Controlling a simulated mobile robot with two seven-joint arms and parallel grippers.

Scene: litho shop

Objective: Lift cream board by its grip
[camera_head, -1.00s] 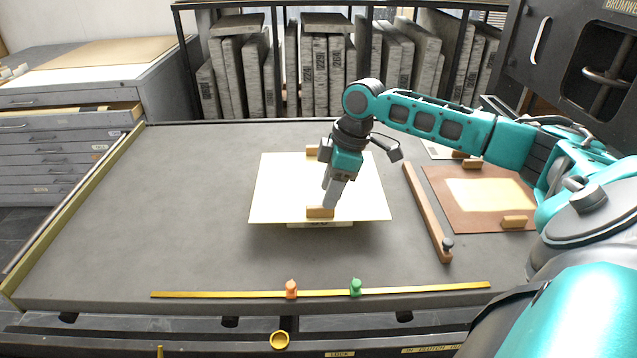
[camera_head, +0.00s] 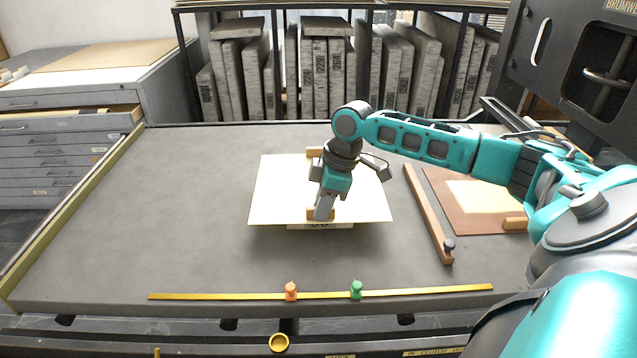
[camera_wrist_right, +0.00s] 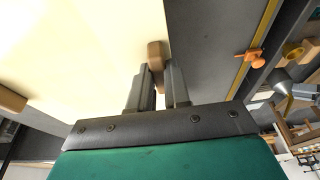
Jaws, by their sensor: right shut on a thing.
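The cream board (camera_head: 280,190) is flat and level over the middle of the grey table, with a small wooden grip on its near edge (camera_head: 333,213) and another on its far edge (camera_head: 313,152). A pale label strip (camera_head: 320,227) shows just under its near edge. My right gripper (camera_head: 321,216) reaches down from above and is shut on the near grip. In the right wrist view the two fingers (camera_wrist_right: 161,80) stand on either side of that grip (camera_wrist_right: 156,54), with the board (camera_wrist_right: 70,60) to the left. My left gripper is not in view.
A wooden bar with a dark knob (camera_head: 430,215) lies right of the board. Beyond it is a brown board with a pale sheet (camera_head: 480,200). A yellow rule (camera_head: 220,296) with an orange (camera_head: 291,291) and a green stop (camera_head: 356,289) runs along the front. The table's left (camera_head: 150,210) is clear.

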